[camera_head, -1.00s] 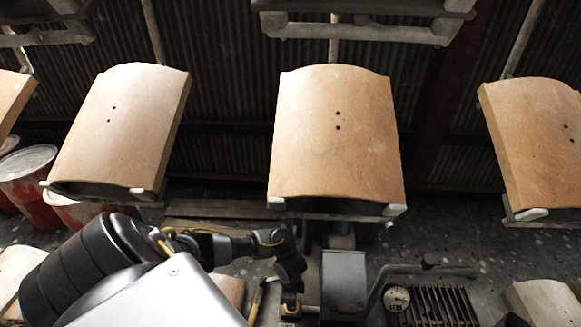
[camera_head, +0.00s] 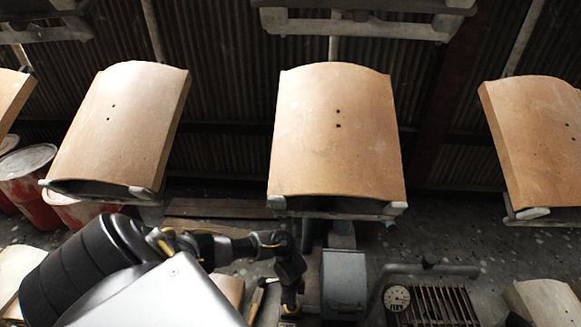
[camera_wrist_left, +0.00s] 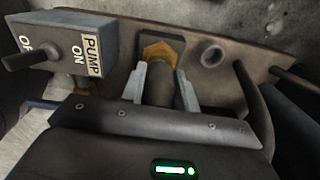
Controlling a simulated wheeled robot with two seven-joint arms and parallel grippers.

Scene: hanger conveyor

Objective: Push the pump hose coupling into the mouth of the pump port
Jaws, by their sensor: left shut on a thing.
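My left gripper (camera_wrist_left: 160,78) is shut around the dark cylindrical hose coupling (camera_wrist_left: 158,92) in the left wrist view, with one pale finger on each side. Just beyond the coupling's far end is an orange-brown hex fitting (camera_wrist_left: 158,52) on a dark square plate, which looks like the pump port. The coupling is in line with it. I cannot tell whether they touch or how deep the coupling sits. In the head view my left gripper (camera_head: 290,311) is small and dark at the bottom edge, and the coupling cannot be made out. My right gripper is not in view.
A grey switch box (camera_wrist_left: 75,50) marked PUMP ON stands left of the gripper, its lever pointing left. A round grey pipe stub (camera_wrist_left: 211,53) is to the right. In the head view, hanging tiles (camera_head: 336,135) are above, and a gauge (camera_head: 397,298) and grille are right.

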